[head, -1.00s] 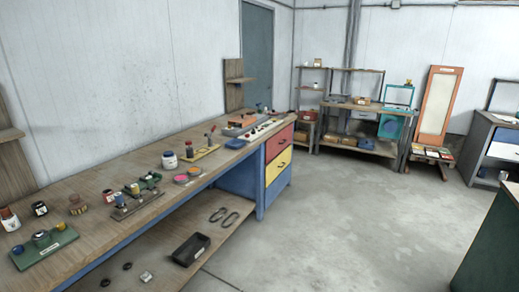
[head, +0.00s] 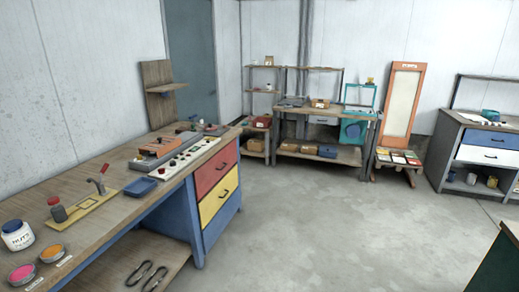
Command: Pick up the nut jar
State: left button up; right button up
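The nut jar (head: 17,236) is a white jar with a blue lid and a "NUTS" label. It stands upright on the long wooden workbench (head: 118,166), near the left edge of the head view. A pink dish (head: 21,274) and an orange dish (head: 52,253) sit just in front of it. Neither of my grippers shows in the head view.
A yellow board with a small lever (head: 97,187) and a blue tray (head: 140,187) lie further along the bench. The bench ends at red and yellow drawers (head: 220,203). Open concrete floor (head: 330,230) lies to the right. A green-sided bench corner (head: 502,262) stands at lower right.

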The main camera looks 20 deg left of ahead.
aim_at(18, 240)
jog(key=u, duration=0.1)
jog(key=i, duration=1.8)
jog(key=u, duration=1.2)
jog(key=i, duration=0.95)
jog(key=u, duration=1.35)
jog(key=i, duration=0.5)
jog(key=u, duration=0.4)
